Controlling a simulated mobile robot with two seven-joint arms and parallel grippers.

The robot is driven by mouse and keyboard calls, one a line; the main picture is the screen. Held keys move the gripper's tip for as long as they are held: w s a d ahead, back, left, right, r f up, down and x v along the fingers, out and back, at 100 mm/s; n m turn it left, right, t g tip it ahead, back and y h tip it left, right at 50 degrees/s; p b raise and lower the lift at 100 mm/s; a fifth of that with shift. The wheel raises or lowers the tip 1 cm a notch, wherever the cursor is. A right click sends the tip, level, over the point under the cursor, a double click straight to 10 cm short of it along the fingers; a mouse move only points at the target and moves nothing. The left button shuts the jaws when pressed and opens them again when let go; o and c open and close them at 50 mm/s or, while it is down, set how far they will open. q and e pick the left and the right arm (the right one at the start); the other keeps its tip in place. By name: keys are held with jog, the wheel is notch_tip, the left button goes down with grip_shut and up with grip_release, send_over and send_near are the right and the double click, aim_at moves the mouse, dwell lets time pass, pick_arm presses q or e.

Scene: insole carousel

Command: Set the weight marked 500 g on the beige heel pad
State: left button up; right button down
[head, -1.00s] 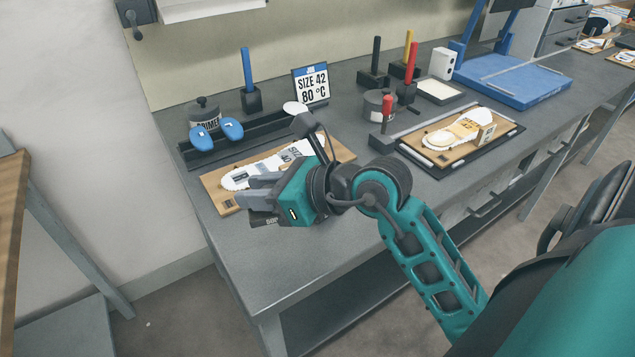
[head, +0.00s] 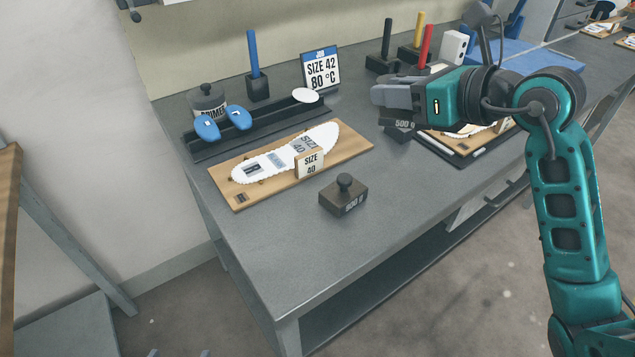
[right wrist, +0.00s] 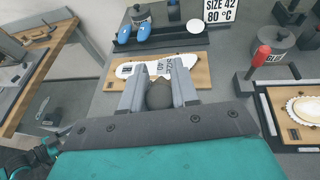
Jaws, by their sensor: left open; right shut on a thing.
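The weight marked 500 g (head: 403,125) is dark, and my right gripper (head: 392,97) is shut on it, above the right part of the bench in the head view. In the right wrist view its round knob (right wrist: 158,94) shows between the fingers. The beige heel pad (right wrist: 304,108) lies on the right-hand board at the right edge of the wrist view; in the head view my right gripper and arm mostly hide it. The held weight is left of that pad, apart from it. My left gripper (head: 179,354) shows only its open, empty fingertips at the bottom edge.
A weight marked 800 g (head: 343,195) stands on the bench in front. A rack (head: 260,133) holds blue pads and a white pad. A red stick (right wrist: 261,58) stands near the right board.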

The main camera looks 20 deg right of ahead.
jog(key=shift+w+d+r, duration=0.2)
jog(key=shift+d+r, duration=0.1)
jog(key=shift+r, duration=0.25)
jog(key=shift+w+d+r, duration=0.15)
jog(key=shift+d+r, duration=0.1)
jog(key=shift+r, duration=0.3)
jog(key=b, duration=0.3)
send_over(382, 192)
notch_tip(382, 192, down, 14)
jog(key=shift+f, duration=0.65)
notch_tip(382, 192, down, 4)
jog(key=shift+r+b, duration=0.25)
jog(key=shift+b, duration=0.5)
jog(key=shift+f, duration=0.3)
pick_arm(q)
jog(key=shift+w+d+f+h, duration=0.15)
jog(key=shift+w+d+f, duration=0.2)
jog(key=shift+d, duration=0.2)
jog(key=shift+w+d+f+h, duration=0.15)
jog(key=shift+w+d+f, duration=0.05)
jog(key=shift+d+f, duration=0.3)
pick_arm(e)
jog(key=shift+f, duration=0.25)
pick_arm(q)
jog(key=shift+a, duration=0.1)
pick_arm(e)
jog(key=c, duration=1.1)
grip_release()
